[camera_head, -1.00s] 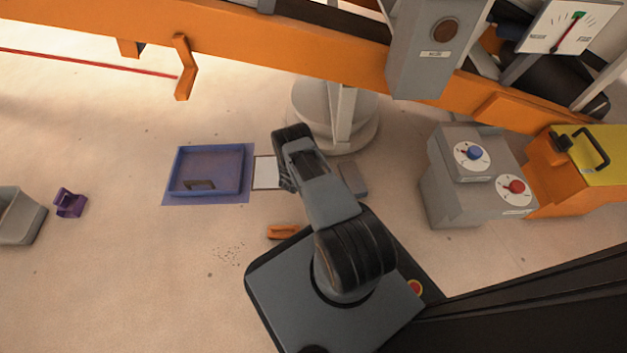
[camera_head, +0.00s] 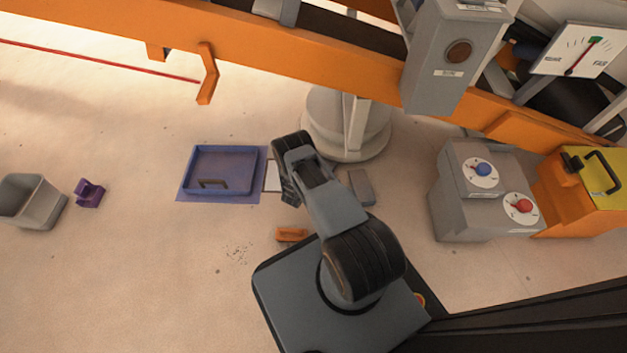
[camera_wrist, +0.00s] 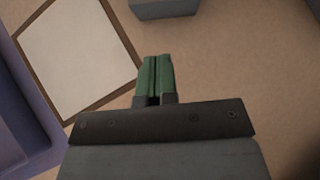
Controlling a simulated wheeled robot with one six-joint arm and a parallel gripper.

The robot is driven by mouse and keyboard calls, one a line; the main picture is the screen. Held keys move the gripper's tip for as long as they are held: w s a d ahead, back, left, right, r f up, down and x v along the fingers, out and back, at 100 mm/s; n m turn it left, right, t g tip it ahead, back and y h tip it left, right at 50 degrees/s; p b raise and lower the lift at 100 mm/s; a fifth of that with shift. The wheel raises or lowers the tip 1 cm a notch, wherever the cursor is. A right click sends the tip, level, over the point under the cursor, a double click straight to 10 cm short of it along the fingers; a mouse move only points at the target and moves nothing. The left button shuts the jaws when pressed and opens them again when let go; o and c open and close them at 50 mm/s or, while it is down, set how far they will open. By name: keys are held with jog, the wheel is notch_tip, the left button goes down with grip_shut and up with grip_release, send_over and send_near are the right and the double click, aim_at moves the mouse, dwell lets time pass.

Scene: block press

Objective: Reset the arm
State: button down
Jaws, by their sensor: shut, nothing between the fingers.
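My arm rises from its base in the head view and is folded, with its far end beside the white framed square. My gripper (camera_wrist: 155,80) shows in the wrist view with its two green fingers together and nothing between them. It hangs above the bare floor, just right of the white square (camera_wrist: 75,55) with its brown border. In the head view the fingers are hidden behind my arm.
A blue tray (camera_head: 222,190) lies left of my arm, a grey block (camera_head: 361,187) right of it. An orange piece (camera_head: 291,234) lies near my base. A purple piece (camera_head: 89,193) and grey bin (camera_head: 50,213) stand left. A grey control box (camera_head: 470,220) stands right. An orange beam (camera_head: 300,50) crosses behind.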

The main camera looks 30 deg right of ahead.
jog(key=p+v, duration=0.3)
jog(key=v, duration=0.4)
jog(key=shift+s, duration=0.25)
jog(key=shift+r, duration=0.2)
